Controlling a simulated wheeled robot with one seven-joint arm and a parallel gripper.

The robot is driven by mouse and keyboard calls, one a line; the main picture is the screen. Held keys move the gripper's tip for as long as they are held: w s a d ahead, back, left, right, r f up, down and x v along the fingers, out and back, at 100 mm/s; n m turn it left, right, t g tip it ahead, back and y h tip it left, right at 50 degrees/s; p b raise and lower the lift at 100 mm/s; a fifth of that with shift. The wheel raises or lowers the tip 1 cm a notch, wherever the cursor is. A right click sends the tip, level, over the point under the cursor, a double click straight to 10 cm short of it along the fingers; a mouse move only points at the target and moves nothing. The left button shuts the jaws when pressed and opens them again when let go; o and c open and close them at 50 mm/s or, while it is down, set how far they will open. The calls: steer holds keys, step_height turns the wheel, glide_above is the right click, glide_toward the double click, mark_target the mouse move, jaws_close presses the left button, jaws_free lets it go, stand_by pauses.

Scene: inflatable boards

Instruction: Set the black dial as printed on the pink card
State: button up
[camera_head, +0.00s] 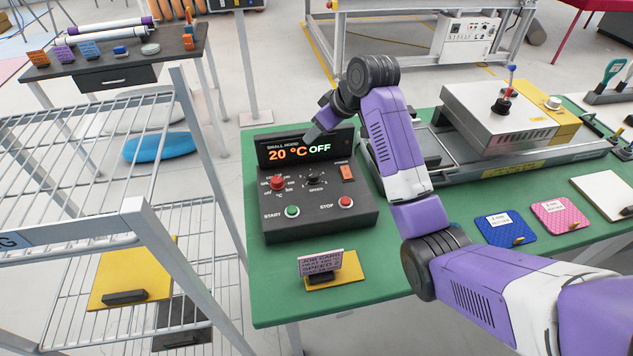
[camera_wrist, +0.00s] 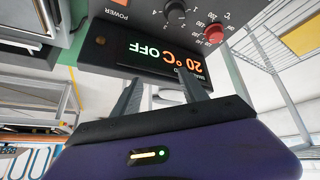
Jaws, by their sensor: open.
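The black dial (camera_head: 315,174) sits on the sloped face of a dark control box, above the word SPEED. It also shows upside down in the wrist view (camera_wrist: 176,13); its exact pointer setting is too small to read. The box display (camera_head: 300,151) reads 20 °C OFF. The pink card (camera_head: 320,263) stands in front of the box; its bottom line seems to read SPEED 2, and the smaller lines are unclear. My gripper (camera_wrist: 160,80) is open and empty, close to the display and apart from the black dial.
A red dial (camera_head: 278,182) is left of the black one. A green START button (camera_head: 292,211), red STOP button (camera_head: 345,202) and orange POWER switch (camera_head: 347,172) share the box. A wire rack (camera_head: 100,180) stands left. A metal press (camera_head: 498,110) stands right.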

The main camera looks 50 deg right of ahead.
mark_target(314, 174)
steer(key=s+a+f+n+g+y, duration=0.1)
steer(key=s+a+f+g, duration=0.15)
steer(key=s+f, duration=0.2)
steer(key=x, duration=0.7)
steer(key=shift+s+a+p, duration=0.15)
steer(key=shift+a+p, duration=0.1)
steer(key=shift+p, duration=0.15)
steer(key=shift+c, duration=0.2)
steer(key=shift+r, duration=0.1)
jaws_close()
